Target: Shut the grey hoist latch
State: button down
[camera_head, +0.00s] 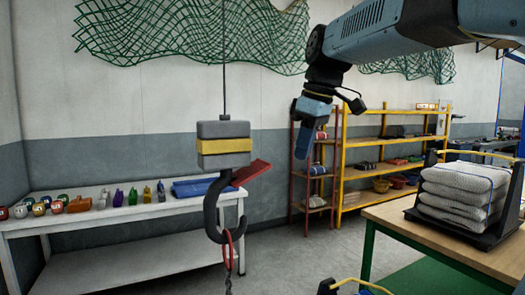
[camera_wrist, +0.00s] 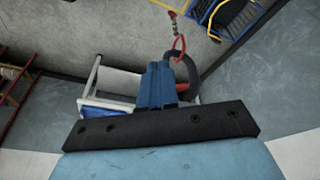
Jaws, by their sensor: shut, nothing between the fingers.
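A grey hoist block (camera_head: 223,145) with a yellow band hangs on a thin cable. Its dark hook (camera_head: 213,208) points down, with a red ring (camera_head: 228,248) and chain hanging in its bend. A red latch flap (camera_head: 250,173) sticks out up and to the right from the hook, away from its mouth, so it stands open. No grey latch shows. My gripper (camera_head: 302,155) is shut and empty, pointing down, right of the block and slightly above the flap. In the wrist view my gripper (camera_wrist: 157,68) partly covers the hook (camera_wrist: 189,70); the red ring (camera_wrist: 178,50) shows beyond.
A white bench (camera_head: 120,221) with small coloured items stands at the left. Yellow shelves (camera_head: 390,142) stand behind. The air between gripper and hook looks clear.

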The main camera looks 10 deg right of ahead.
jog(key=w+a+r+n+g+y, duration=0.1)
jog(key=w+a+r+n+g, duration=0.2)
jog(key=w+r+n, duration=0.7)
jog(key=shift+w+a+r+n+g+y, duration=0.35)
jog(key=shift+w+n, duration=0.35)
jog(key=shift+w, duration=0.65)
jog(key=shift+f, duration=0.2)
send_over(262, 164)
jog(key=f, duration=0.9)
jog(key=shift+s+f, duration=0.1)
jog(key=shift+s, duration=0.2)
jog(key=shift+w+d+f, duration=0.1)
jog(key=shift+d+f, duration=0.2)
jog(key=shift+f, duration=0.25)
jog(key=shift+w+d+f, duration=0.1)
jog(key=shift+d+f, duration=0.15)
jog(key=shift+f, duration=0.25)
jog(key=shift+w+d+f, duration=0.1)
jog(key=shift+d+f, duration=0.2)
jog(key=shift+f, duration=0.45)
jog(key=shift+a, duration=0.1)
